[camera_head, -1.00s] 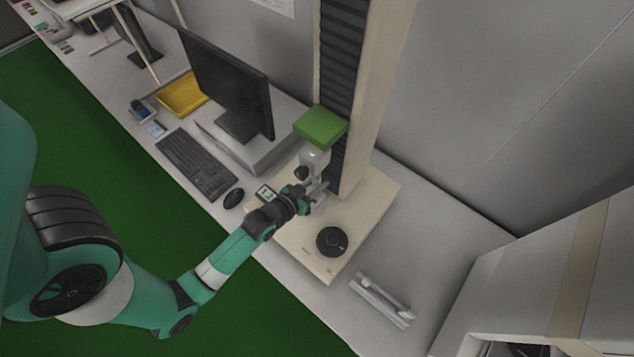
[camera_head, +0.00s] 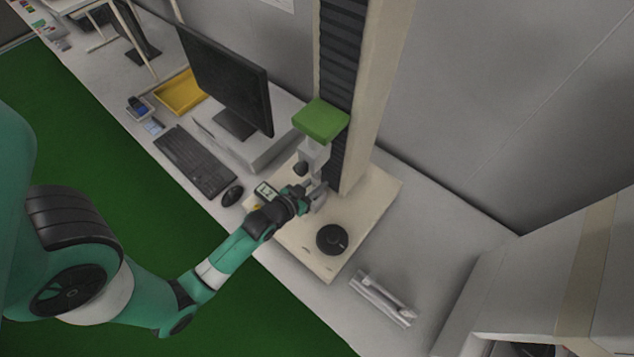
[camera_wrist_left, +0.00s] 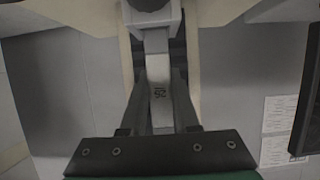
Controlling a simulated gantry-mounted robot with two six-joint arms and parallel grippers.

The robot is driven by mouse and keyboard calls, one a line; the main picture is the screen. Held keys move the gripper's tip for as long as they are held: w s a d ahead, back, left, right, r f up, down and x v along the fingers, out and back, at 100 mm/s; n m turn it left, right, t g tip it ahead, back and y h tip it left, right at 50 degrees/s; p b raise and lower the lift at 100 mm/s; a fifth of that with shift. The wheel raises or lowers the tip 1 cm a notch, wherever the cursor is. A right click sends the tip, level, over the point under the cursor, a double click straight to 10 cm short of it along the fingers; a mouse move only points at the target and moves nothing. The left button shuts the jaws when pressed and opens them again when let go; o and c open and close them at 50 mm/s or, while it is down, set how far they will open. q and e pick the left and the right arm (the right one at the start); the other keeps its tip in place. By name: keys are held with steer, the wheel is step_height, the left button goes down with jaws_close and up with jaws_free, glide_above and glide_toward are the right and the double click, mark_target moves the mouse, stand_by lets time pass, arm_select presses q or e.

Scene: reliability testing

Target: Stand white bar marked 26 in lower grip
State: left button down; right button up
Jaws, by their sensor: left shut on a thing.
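My left gripper (camera_head: 314,193) is at the testing machine, just below its upper grip (camera_head: 313,157). In the left wrist view the gripper (camera_wrist_left: 159,95) is shut on a pale bar (camera_wrist_left: 158,72) marked 26, with the marking between the fingers. The bar runs toward a grey grip block (camera_wrist_left: 151,17) with a dark knob at the top of that picture. That view seems upside down, so this looks like the lower grip. I cannot tell whether the bar's end is inside it. In the head view the bar and lower grip are mostly hidden. My right gripper is not in view.
The machine's cream base (camera_head: 290,236) carries a black round knob (camera_head: 332,239) and a small display (camera_head: 266,190). A green crosshead (camera_head: 320,120) is above. A rack (camera_head: 383,298) with pale bars lies to the right. A monitor (camera_head: 228,80), keyboard (camera_head: 195,160) and mouse (camera_head: 232,195) stand left.

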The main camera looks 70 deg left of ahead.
arm_select(q)
steer(key=shift+f+b, duration=0.85)
steer(key=shift+f, duration=0.25)
steer(key=c, duration=0.6)
jaws_free()
steer(key=p+v, duration=0.1)
steer(key=v, duration=1)
steer(key=shift+s+d+r+p, duration=0.15)
steer(key=shift+s+p, duration=0.1)
steer(key=shift+p, duration=0.15)
